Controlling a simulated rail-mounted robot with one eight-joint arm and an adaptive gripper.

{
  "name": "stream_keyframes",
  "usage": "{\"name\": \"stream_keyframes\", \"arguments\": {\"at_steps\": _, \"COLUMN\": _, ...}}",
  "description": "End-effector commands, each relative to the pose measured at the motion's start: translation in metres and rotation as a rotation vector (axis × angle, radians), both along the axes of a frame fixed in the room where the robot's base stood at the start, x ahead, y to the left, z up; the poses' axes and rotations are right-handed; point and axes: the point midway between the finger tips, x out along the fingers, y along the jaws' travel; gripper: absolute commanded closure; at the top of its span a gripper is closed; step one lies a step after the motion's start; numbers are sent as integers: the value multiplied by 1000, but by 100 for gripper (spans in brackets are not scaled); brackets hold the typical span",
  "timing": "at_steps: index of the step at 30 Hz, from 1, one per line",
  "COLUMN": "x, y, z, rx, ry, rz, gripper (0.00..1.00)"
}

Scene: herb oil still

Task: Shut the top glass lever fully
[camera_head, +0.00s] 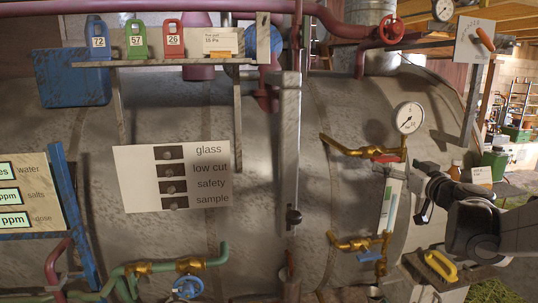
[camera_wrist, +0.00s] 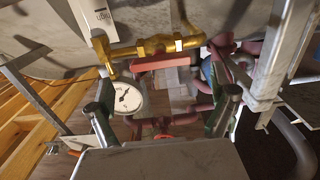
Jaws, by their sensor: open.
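The top glass valve is a brass fitting (camera_head: 345,147) on the tank, above the upright sight glass (camera_head: 389,205). Its red lever (camera_head: 385,158) lies roughly along the brass pipe, to the right. In the wrist view the red lever (camera_wrist: 165,62) lies beside the brass pipe (camera_wrist: 155,46), beyond the gap between my fingers. My gripper (camera_head: 422,190) is open and empty, to the right of the sight glass and below the red lever. Both fingers of my gripper (camera_wrist: 164,108) show in the wrist view, apart from the lever.
A round gauge (camera_head: 408,117) stands above the top valve. The bottom valve has a blue lever (camera_head: 370,256). A grey upright post (camera_head: 290,150) stands left of the valves. A board with a yellow handle (camera_head: 440,265) is below my gripper.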

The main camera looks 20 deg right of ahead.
Motion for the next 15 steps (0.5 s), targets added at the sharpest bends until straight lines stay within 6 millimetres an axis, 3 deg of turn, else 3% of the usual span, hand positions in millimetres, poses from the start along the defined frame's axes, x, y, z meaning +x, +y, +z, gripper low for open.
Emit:
{"name": "stream_keyframes", "arguments": {"at_steps": 6, "x": 33, "y": -4, "z": 0, "rx": 0, "ry": 0, "rz": 1, "gripper": 10}}
{"name": "stream_keyframes", "arguments": {"at_steps": 15, "x": 48, "y": -7, "z": 0, "rx": 0, "ry": 0, "rz": 0, "gripper": 10}}
